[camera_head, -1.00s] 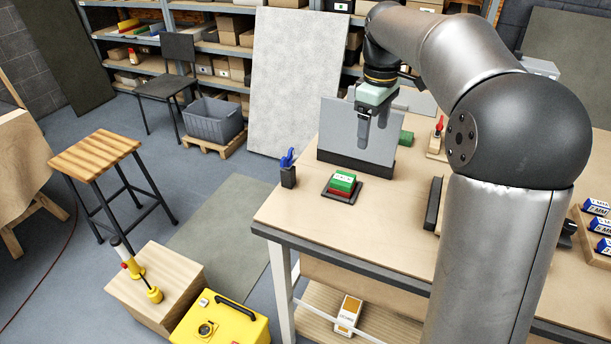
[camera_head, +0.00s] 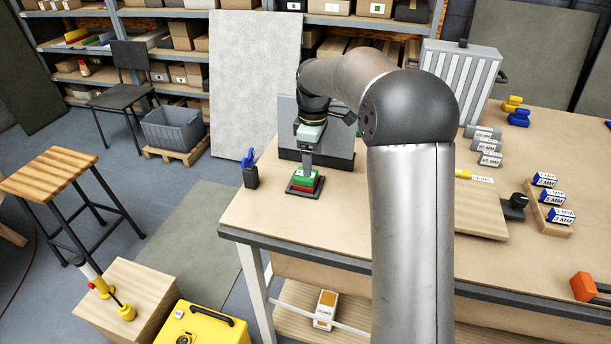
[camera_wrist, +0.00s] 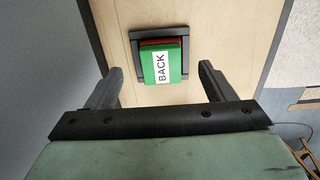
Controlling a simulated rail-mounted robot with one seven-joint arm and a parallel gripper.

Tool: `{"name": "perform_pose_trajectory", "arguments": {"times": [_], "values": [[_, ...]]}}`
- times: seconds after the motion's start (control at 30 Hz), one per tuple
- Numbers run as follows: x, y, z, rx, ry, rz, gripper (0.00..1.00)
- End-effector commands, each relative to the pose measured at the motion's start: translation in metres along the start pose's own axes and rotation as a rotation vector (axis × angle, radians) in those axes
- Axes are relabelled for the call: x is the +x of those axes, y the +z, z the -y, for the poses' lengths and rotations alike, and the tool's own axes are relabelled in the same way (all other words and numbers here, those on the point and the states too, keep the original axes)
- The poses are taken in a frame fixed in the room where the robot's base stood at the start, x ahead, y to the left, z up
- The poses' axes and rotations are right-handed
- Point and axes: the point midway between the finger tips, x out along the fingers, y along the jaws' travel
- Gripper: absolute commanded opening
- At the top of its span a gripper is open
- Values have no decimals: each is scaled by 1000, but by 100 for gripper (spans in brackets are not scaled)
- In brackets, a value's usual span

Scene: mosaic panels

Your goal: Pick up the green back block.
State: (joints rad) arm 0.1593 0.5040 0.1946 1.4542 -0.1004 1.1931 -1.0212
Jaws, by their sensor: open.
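The green back block (camera_head: 304,177) lies on top of a red block (camera_head: 303,189) in a dark square tray (camera_head: 291,191) near the left end of the workbench. In the wrist view the green block (camera_wrist: 172,62) shows its white "BACK" label, with a strip of red above it. My gripper (camera_head: 306,168) is right above the block in the head view and partly hides it. In the wrist view my gripper (camera_wrist: 158,78) is open and empty. Its two fingers stand on either side of the block, apart from it.
A grey upright panel (camera_head: 343,148) stands on the bench just behind the tray. A dark holder (camera_head: 250,177) with a blue-handled tool stands to the left. Labelled spacer blocks (camera_head: 554,197) and a board (camera_head: 480,215) lie to the right. The front bench area is clear.

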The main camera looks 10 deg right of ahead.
Motion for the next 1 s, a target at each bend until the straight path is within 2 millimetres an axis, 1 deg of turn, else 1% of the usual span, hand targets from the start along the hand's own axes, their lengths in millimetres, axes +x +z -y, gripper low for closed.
{"name": "perform_pose_trajectory", "arguments": {"times": [0.13, 0.3, 0.4, 0.5, 0.67, 0.77, 0.8, 0.83, 0.87, 1.0], "values": [[12, -1, 1, -1, -3, 1, 76], [39, -3, 1, 0, -3, 1, 76], [49, -3, 1, 0, -2, 1, 76], [52, -3, 1, 0, 0, 0, 76], [53, -3, 0, 0, 0, -1, 76], [53, -3, 0, 0, 0, -1, 51], [52, -3, 0, 0, 0, -1, 40], [52, -3, 0, 0, 0, -1, 32], [52, -3, 0, 0, 0, -1, 28], [52, -3, 0, 0, 0, -1, 28]]}}
